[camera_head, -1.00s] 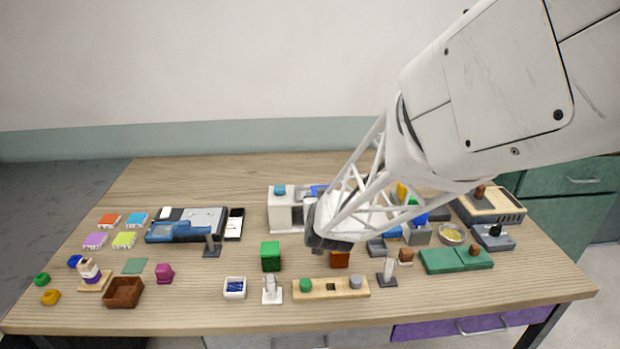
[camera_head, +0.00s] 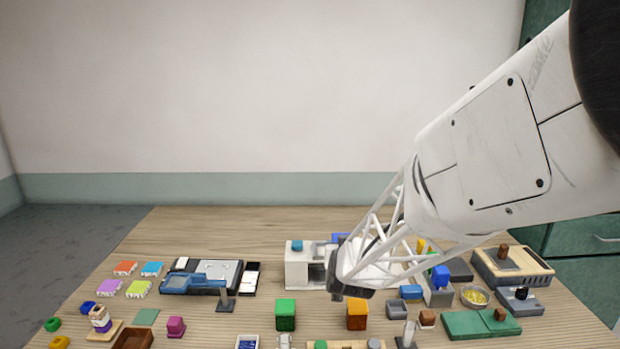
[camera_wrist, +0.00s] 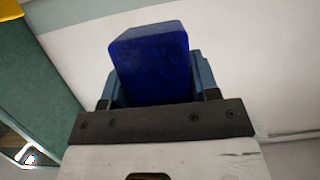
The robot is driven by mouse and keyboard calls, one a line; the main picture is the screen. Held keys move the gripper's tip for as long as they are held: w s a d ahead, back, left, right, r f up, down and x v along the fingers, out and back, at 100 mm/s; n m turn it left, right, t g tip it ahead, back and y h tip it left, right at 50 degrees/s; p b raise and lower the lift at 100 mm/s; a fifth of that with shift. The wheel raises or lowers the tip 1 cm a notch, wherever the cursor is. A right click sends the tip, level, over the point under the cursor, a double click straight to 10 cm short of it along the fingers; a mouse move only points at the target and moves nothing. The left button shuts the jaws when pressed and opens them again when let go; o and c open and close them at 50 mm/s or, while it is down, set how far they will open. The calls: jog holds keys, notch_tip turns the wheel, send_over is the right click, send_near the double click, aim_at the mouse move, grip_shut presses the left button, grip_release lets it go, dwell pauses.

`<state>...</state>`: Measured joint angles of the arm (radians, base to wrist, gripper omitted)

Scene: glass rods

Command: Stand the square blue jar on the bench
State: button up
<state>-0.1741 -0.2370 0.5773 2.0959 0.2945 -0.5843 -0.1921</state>
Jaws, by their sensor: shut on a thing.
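The square blue jar (camera_wrist: 153,65) fills the middle of the wrist view, a dark blue block-like shape with rounded edges. My gripper (camera_wrist: 156,85) is shut on it, with one blue-grey finger against each side. The wall lies behind it, so the jar seems raised clear of the bench (camera_head: 205,230). In the head view my arm's lattice end hides most of the gripper. A blue patch (camera_head: 340,238) shows just behind it; I cannot tell if it is the held jar. The jar's tilt to the bench is not clear.
A white box (camera_head: 297,270) stands left of my wrist. Green (camera_head: 286,315) and orange (camera_head: 357,316) blocks stand in front. A blue block on a grey stand (camera_head: 440,277) and a yellow bowl (camera_head: 474,297) are at right. The back left bench is clear.

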jog(key=w+d+r, duration=0.1)
jog(key=w+d, duration=0.3)
jog(key=w, duration=0.4)
jog(key=w+d+r, duration=0.1)
jog(key=w+d, duration=0.4)
jog(key=w, duration=0.4)
jog(key=shift+r, duration=0.4)
jog(key=s+a+f, duration=0.1)
jog(key=s+a, duration=0.4)
jog(key=s, duration=0.5)
jog(key=s+a+f, duration=0.2)
jog(key=s+a, duration=0.3)
jog(key=s, duration=0.5)
jog(key=shift+s+f, duration=0.25)
jog(key=shift+s, duration=0.1)
jog(key=shift+w, duration=0.15)
jog(key=w, duration=0.4)
jog(key=w+a+f, duration=0.1)
jog(key=w, duration=0.4)
jog(key=w+a, duration=0.1)
jog(key=w, duration=0.4)
jog(key=shift+f, duration=0.15)
jog(key=shift+a, duration=0.1)
